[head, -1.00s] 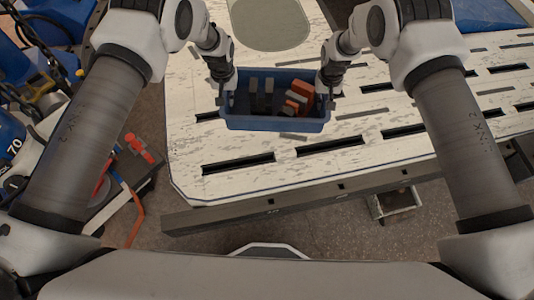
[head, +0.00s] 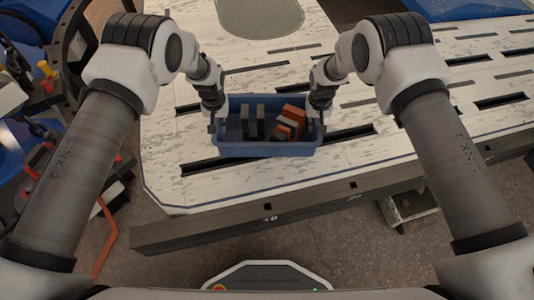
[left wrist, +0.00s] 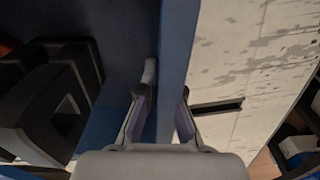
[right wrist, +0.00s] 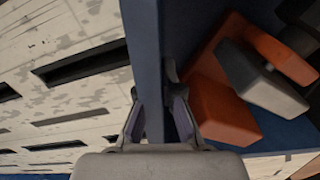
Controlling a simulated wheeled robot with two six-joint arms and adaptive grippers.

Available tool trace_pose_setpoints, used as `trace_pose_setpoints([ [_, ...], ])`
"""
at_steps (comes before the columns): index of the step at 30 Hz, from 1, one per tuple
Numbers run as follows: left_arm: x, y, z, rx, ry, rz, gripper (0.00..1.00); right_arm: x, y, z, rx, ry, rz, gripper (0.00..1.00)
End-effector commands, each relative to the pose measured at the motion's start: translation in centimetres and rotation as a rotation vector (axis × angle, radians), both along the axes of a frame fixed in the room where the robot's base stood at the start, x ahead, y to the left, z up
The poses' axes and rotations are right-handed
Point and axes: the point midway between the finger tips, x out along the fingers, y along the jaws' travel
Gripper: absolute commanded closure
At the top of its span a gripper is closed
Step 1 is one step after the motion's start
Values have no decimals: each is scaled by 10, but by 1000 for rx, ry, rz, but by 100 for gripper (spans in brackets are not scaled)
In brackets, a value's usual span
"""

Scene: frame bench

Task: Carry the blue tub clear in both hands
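The blue tub (head: 266,151) is over the near part of the pale slotted bench top, looking level. It holds dark blocks (head: 253,120) on the left and orange and grey blocks (head: 290,122) on the right. My left gripper (head: 216,120) is shut on its left wall, which also shows between the fingers in the left wrist view (left wrist: 176,45). My right gripper (head: 319,116) is shut on its right wall, between the fingers in the right wrist view (right wrist: 143,45). I cannot tell how much gap there is under the tub.
The bench top (head: 190,190) has long dark slots and a grey-green oval patch (head: 260,14) at the back. Its near edge (head: 270,215) lies between the tub and me. Cluttered gear with an orange hose (head: 106,235) stands left. The bench is clear right of the tub.

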Motion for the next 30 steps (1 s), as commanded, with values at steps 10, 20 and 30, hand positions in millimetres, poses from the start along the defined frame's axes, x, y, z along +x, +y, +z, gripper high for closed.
trace_pose_setpoints([
  [10, 1, 0, -10, 0, -3, 0, 100, 1, 0, -10, 0, -4, 0, 100],
  [20, 1, 0, -17, 0, -3, 0, 100, 1, 0, -17, 0, -3, 0, 100],
  [30, 1, 0, -42, 0, -3, 0, 100, 1, 0, -41, 0, -3, 0, 100],
])
